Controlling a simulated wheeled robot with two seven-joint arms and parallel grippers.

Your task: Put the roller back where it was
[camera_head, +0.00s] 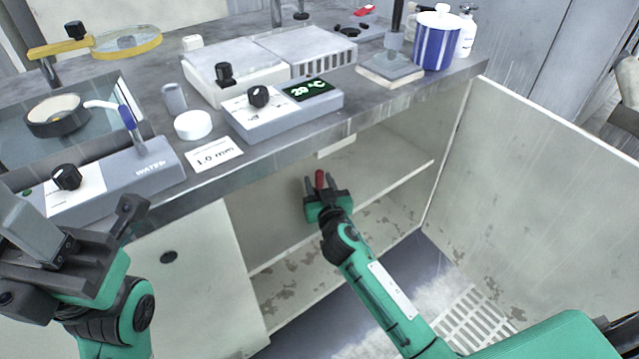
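My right gripper (321,186) is inside the open cabinet under the counter, above the shelf. A small red piece (320,178) shows between its two fingers, and they look closed on it. I take it for part of the roller; the rest is hidden by the gripper or too small to tell. I cannot tell whether it touches the shelf (385,185). My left gripper (88,222) is at the lower left, in front of the counter, with its fingers apart and nothing visible between them.
The cabinet door (560,190) stands open on the right; a closed panel (190,260) is on the left. The counter above holds a grey control box with a green display (309,89), a white puck (193,125), a blue striped canister (436,42) and a yellow-rimmed magnifier (128,42).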

